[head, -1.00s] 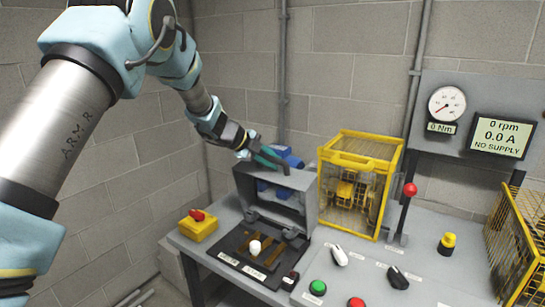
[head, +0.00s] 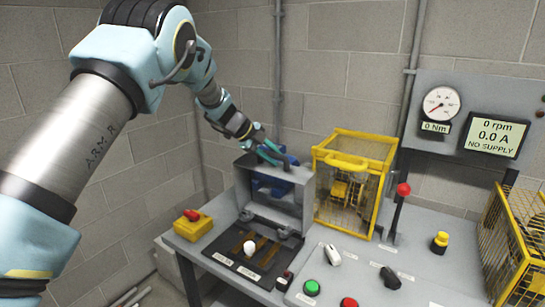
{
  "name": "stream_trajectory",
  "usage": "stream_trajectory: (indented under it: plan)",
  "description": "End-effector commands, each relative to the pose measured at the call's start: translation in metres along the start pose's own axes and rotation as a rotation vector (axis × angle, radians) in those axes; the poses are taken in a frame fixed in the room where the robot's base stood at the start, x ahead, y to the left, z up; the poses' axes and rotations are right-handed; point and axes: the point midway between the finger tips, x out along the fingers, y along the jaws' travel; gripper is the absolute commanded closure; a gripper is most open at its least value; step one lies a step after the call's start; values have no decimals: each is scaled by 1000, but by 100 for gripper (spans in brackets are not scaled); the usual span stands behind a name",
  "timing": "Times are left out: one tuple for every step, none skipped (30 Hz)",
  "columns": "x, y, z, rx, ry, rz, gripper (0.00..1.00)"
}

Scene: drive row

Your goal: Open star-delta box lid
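The star-delta box is on the bench. Its grey lid (head: 304,200) stands raised at the back, a frame with a window that shows blue parts behind. Its dark base (head: 224,248) lies open in front, with brown strips and a white knob (head: 249,247). My gripper (head: 270,152) is at the lid's top edge, its teal fingers pointing down and right. The fingers are small and overlap the blue parts, so I cannot tell their gap or whether they touch the lid.
A yellow mesh cage (head: 352,185) stands close right of the lid. A yellow box with a red switch (head: 193,224) is to the left. A red-knobbed lever (head: 400,200), a green button (head: 311,287) and a red button (head: 349,303) are on the right.

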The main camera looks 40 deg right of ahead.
Motion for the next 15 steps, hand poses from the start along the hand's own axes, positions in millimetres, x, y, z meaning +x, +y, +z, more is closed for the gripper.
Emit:
stream_trajectory:
  plan:
    - [0, 0, 0, 0, 0, 0, 63]
    - [0, 0, 0, 0, 0, 0, 63]
    - [0, 0, 0, 0, 0, 1, 63]
    - [0, 0, 0, 0, 0, 1, 63]
    - [0, 1, 0, 0, -1, 1, 63]
    - [0, 1, 0, 0, -1, 1, 63]
    - [0, 1, 0, 0, -1, 1, 63]
    - [0, 1, 1, 0, -1, 1, 63]
    - [-2, 1, 1, 0, -1, 1, 63]
    - [-3, 1, 1, 1, -1, 1, 63]
    - [-6, 2, 1, 1, -1, 1, 63]
    - [-10, 2, 2, 1, -2, 1, 63]
    - [-14, 2, 2, 2, -3, 0, 63]
    - [-19, 1, 2, 2, -4, -1, 63]
    - [-26, 2, 2, 2, -3, -1, 63]
